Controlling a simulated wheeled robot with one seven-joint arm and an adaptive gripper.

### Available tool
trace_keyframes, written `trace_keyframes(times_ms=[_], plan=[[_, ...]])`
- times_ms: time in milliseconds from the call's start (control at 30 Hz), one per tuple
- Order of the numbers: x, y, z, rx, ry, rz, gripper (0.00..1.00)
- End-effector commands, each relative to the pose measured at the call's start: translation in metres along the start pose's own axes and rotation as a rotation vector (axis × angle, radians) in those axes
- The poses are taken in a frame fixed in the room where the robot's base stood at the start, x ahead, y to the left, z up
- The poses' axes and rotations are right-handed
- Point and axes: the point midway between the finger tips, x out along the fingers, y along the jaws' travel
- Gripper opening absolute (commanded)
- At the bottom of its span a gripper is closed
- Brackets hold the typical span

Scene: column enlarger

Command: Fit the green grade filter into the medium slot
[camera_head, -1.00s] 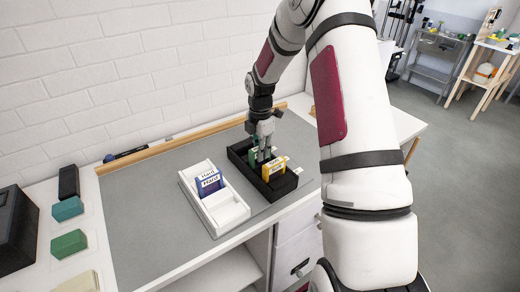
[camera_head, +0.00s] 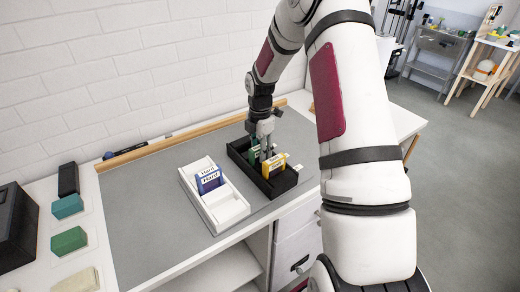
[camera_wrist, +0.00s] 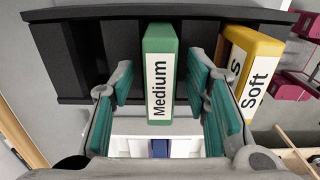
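The green filter (camera_wrist: 160,75), labelled Medium, stands in a slot of the black box (camera_wrist: 95,55). In the head view the green filter (camera_head: 254,156) shows partly behind my fingers. My gripper (camera_wrist: 163,95) is open, with its teal pads on either side of the green filter and a visible gap on both sides. In the head view my gripper (camera_head: 267,152) points down into the black box (camera_head: 284,186). A white tray (camera_head: 229,213) stands to the left. A blue filter (camera_head: 209,180) labelled Hard stands in it, with empty room in front.
A yellow filter (camera_wrist: 255,70), labelled Soft, stands in the black box to the right of my gripper. A wooden strip (camera_head: 150,150) runs along the wall. Teal and green blocks (camera_head: 68,243) lie at the far left. The grey mat (camera_head: 150,215) left of the tray is clear.

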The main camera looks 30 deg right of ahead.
Motion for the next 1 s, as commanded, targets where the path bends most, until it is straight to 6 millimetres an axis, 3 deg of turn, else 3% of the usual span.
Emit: trace_keyframes(times_ms=[467, 1000], plan=[[0.000, 0.000, 0.000, 0.000, 0.000, 0.000, 0.43], [-0.019, 0.000, 0.000, 0.000, 0.000, 0.001, 0.43]])
